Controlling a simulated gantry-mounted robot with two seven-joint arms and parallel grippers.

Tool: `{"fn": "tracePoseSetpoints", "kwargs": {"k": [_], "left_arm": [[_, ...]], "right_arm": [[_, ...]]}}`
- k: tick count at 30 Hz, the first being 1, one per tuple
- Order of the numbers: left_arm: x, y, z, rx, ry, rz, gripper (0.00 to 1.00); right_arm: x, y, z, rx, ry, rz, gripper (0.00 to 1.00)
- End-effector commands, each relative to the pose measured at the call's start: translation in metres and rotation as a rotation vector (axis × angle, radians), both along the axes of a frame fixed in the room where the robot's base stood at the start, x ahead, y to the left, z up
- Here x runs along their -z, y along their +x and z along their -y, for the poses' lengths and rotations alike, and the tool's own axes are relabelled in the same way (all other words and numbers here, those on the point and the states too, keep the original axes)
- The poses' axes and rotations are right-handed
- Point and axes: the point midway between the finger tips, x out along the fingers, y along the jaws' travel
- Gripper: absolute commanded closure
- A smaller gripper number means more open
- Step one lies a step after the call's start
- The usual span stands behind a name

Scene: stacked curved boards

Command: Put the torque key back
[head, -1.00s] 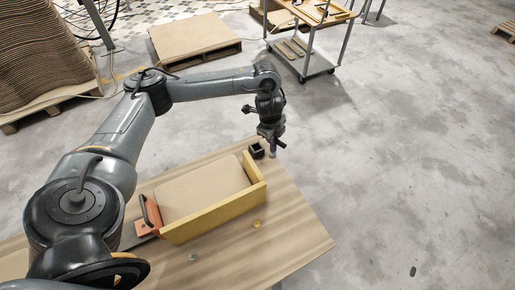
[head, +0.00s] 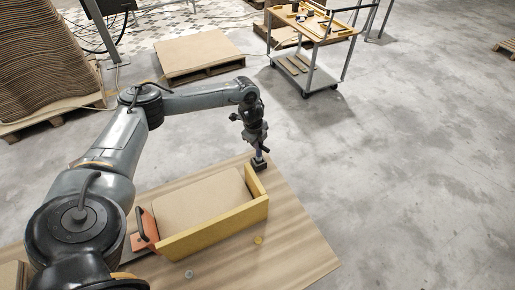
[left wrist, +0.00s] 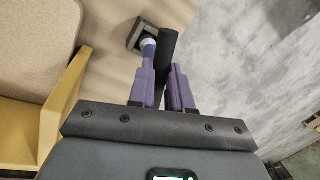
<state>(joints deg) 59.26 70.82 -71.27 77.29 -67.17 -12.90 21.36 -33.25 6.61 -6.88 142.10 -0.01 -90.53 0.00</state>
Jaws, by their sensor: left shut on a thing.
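My left gripper (head: 260,152) points down at the far edge of the wooden table, right above a small black holder (head: 259,166). In the left wrist view its purple fingers (left wrist: 166,80) are shut on a dark rod, which I take as the torque key (left wrist: 169,46). The square black holder (left wrist: 137,27) shows just left of the rod there. A pale, bluish round part lies at the holder's near edge. I cannot tell whether the key touches the holder or is inside it. My right gripper is not in view.
A yellow-edged tray (head: 215,231) with a curved tan board (head: 202,203) stands beside the holder. An orange piece with a dark handle (head: 145,230) is at its left end. Two small discs lie on the table (head: 290,255), whose right part is otherwise clear. A cart (head: 310,75) stands behind.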

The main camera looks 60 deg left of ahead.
Motion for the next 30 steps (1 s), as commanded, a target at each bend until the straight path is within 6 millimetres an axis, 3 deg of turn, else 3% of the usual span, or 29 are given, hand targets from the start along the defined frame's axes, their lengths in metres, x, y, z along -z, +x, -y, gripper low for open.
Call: {"fn": "tracePoseSetpoints", "kwargs": {"k": [8, 21, 22, 24, 26, 30], "left_arm": [[0.034, 0.000, 0.000, 0.000, 0.000, -0.001, 1.00], [0.039, 0.000, 0.000, 0.000, 0.000, -0.001, 1.00], [0.038, 0.000, 0.000, 0.000, 0.000, -0.001, 0.77], [0.038, 0.000, 0.000, 0.000, 0.000, -0.001, 0.66], [0.038, 0.000, 0.000, 0.000, 0.000, -0.001, 0.57], [0.038, 0.000, 0.000, 0.000, 0.000, -0.001, 0.56]], "right_arm": [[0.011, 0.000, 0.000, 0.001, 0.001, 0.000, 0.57], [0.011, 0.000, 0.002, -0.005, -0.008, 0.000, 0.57], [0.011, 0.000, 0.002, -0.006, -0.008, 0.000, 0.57], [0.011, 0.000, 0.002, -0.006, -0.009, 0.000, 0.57], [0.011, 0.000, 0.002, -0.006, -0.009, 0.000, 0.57], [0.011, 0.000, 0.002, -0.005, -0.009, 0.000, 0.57]]}}
